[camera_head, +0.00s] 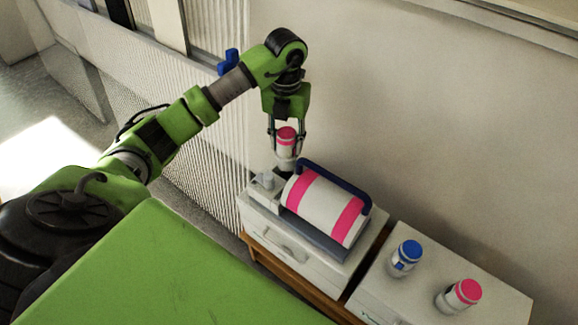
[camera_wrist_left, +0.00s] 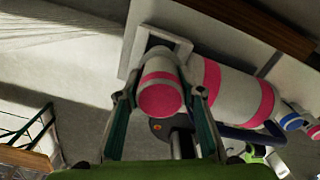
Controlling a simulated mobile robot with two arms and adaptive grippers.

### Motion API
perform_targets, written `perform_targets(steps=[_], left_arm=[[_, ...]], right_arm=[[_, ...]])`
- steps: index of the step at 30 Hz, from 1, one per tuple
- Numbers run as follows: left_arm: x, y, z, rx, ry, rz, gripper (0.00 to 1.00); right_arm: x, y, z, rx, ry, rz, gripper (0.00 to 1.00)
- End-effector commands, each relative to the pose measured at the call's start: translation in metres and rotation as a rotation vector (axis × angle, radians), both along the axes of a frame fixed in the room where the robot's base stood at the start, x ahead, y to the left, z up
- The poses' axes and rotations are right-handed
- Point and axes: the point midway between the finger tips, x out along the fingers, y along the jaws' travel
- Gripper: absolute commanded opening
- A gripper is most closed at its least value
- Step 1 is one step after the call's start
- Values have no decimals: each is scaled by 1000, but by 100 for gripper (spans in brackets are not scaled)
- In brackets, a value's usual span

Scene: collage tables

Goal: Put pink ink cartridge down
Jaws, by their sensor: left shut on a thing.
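The pink ink cartridge (camera_head: 286,141) is a small white bottle with a pink cap and a pink band. My left gripper (camera_head: 287,152) is shut on it, one finger on each side, and holds it upright at the back left of the printer-like device. In the left wrist view the cartridge (camera_wrist_left: 160,97) hangs between the fingers, in front of a square pale frame (camera_wrist_left: 183,47). I cannot tell whether its lower end touches or enters this frame. My right gripper is not in view.
A large white drum (camera_head: 325,207) with pink bands and a dark blue handle (camera_head: 334,178) lies close right of the cartridge. A blue-capped bottle (camera_head: 405,258) and a pink-capped bottle (camera_head: 459,296) stand on the right cabinet. The wall (camera_head: 400,120) is close behind.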

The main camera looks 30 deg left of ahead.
Motion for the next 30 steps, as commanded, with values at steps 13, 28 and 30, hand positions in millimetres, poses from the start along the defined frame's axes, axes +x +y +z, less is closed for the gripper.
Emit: perform_targets(steps=[13,28,30], left_arm=[[-1,-1,-55,0,2,-5,10],[0,0,-71,1,-2,-6,10],[0,0,-71,0,-1,-6,48]], right_arm=[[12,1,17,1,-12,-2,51],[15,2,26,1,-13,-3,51],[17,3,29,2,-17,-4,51]])
